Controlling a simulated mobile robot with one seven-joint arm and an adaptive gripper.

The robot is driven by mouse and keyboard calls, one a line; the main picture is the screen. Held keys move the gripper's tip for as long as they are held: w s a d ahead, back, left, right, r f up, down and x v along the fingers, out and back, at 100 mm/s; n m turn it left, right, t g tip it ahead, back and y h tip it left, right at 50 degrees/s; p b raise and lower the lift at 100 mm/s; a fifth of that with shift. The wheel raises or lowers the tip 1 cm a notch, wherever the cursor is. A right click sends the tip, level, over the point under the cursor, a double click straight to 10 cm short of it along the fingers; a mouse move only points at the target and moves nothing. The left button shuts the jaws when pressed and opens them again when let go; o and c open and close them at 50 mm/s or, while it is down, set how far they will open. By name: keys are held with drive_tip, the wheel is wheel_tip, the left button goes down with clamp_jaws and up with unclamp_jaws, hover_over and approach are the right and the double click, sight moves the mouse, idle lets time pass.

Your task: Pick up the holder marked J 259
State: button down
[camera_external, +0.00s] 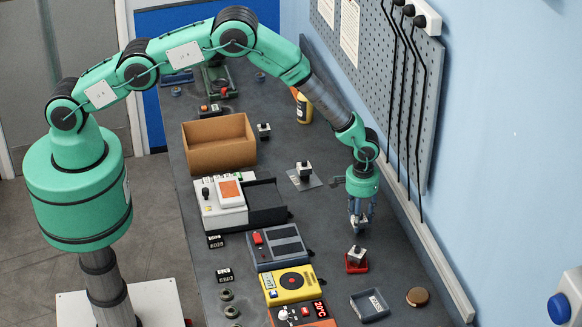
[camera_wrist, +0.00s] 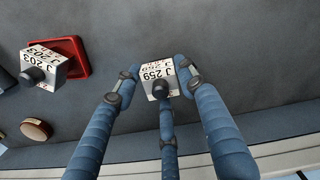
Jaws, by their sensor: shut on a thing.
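The holder marked J 259 (camera_wrist: 156,80) is a white block with black lettering and a round black knob. It sits between the fingers of my gripper (camera_wrist: 158,82) in the wrist view, and they are shut on it. In the external view my gripper (camera_external: 359,222) points down over the right side of the bench, with part of the white block showing at its fingertips. I cannot tell whether the block touches the bench.
A similar holder marked J 203 (camera_wrist: 45,65) stands on a red tray (camera_wrist: 78,58), close to my gripper. Another holder (camera_external: 304,169) stands on a pale plate. A dark tray (camera_external: 370,305), a brown disc (camera_external: 417,296) and a yellow meter (camera_external: 289,284) lie nearer the front. The wall pegboard (camera_external: 385,80) is to the right.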

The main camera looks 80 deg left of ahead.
drive_tip(key=shift+r, duration=0.15)
drive_tip(key=shift+w+r, duration=0.1)
drive_tip(key=shift+r, duration=0.65)
drive_tip(key=shift+r+b, duration=0.55)
drive_tip(key=shift+r, duration=0.35)
drive_tip(key=s+a+b, duration=0.1)
drive_tip(key=s+a, duration=0.1)
drive_tip(key=s, duration=0.5)
drive_tip(key=s+a+r+b, duration=0.1)
drive_tip(key=s+a, duration=0.1)
drive_tip(key=s, duration=0.6)
drive_tip(key=shift+s+r, duration=0.25)
drive_tip(key=shift+s, duration=0.05)
